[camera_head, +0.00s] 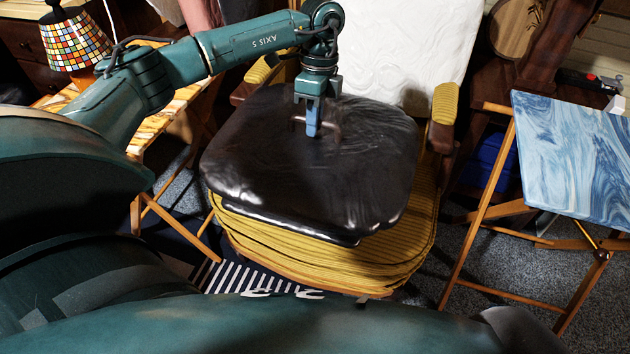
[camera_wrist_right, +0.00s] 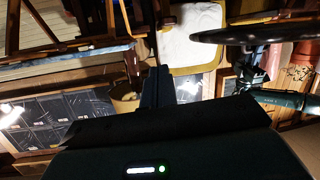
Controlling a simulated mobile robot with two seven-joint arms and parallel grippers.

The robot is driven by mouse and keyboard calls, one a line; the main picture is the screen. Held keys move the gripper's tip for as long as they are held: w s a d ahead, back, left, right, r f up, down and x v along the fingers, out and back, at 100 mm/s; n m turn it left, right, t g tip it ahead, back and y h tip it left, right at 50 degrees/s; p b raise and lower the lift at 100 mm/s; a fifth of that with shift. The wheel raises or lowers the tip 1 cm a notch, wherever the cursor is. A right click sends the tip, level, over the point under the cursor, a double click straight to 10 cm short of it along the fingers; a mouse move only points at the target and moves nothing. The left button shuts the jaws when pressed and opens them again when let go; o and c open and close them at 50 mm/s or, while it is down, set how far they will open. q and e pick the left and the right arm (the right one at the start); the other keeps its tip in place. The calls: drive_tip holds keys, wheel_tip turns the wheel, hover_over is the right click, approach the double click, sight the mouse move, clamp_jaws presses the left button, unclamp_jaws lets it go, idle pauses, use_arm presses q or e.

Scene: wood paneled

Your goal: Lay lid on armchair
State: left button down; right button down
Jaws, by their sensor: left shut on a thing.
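The lid (camera_head: 260,185) is a wide, dark, glossy rounded-square slab with a bar handle on top. My left gripper (camera_head: 312,130) is shut on that handle, pointing down. The lid lies roughly level over the seat of the armchair (camera_head: 330,268), which has yellow ribbed upholstery. It hides most of the seat; whether it touches cannot be told. In the right wrist view, which is upside down, a dark edge of the lid (camera_wrist_right: 255,33) shows. My right gripper (camera_wrist_right: 157,84) appears there as a dark shape, away from the lid, its opening unclear.
A white cushion (camera_head: 412,50) leans on the chair's back. A padded armrest (camera_head: 444,103) stands close to the lid's right. A blue marbled folding table (camera_head: 572,155) is at right. A wooden side table (camera_head: 165,103) with a mosaic lamp (camera_head: 75,40) is at left.

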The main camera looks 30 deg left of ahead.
use_arm(q)
drive_tip(key=w+b+x, duration=0.1)
drive_tip(key=x, duration=0.4)
drive_tip(key=w+b+x, duration=0.1)
drive_tip(key=b+x, duration=0.1)
drive_tip(key=x, duration=0.4)
drive_tip(key=w+a+b+x, duration=0.1)
drive_tip(key=x, duration=0.4)
drive_tip(key=shift+w+d+f+b, duration=0.1)
drive_tip(key=shift+w+f+b, duration=0.1)
drive_tip(key=shift+f, duration=0.2)
drive_tip(key=shift+w+d+f+b, duration=0.1)
drive_tip(key=shift+f+b, duration=0.1)
drive_tip(key=shift+f, duration=0.2)
drive_tip(key=shift+a+f, duration=0.1)
drive_tip(key=shift+f, duration=0.15)
use_arm(e)
drive_tip(key=a+n+t+y, duration=0.2)
drive_tip(key=t+y, duration=0.1)
drive_tip(key=shift+r, duration=0.2)
use_arm(q)
drive_tip(key=c, duration=1.8)
unclamp_jaws()
drive_tip(key=shift+s+f, duration=0.1)
drive_tip(key=shift+f, duration=0.05)
drive_tip(key=shift+c, duration=0.2)
drive_tip(key=o, duration=0.4)
drive_tip(key=shift+o, duration=0.2)
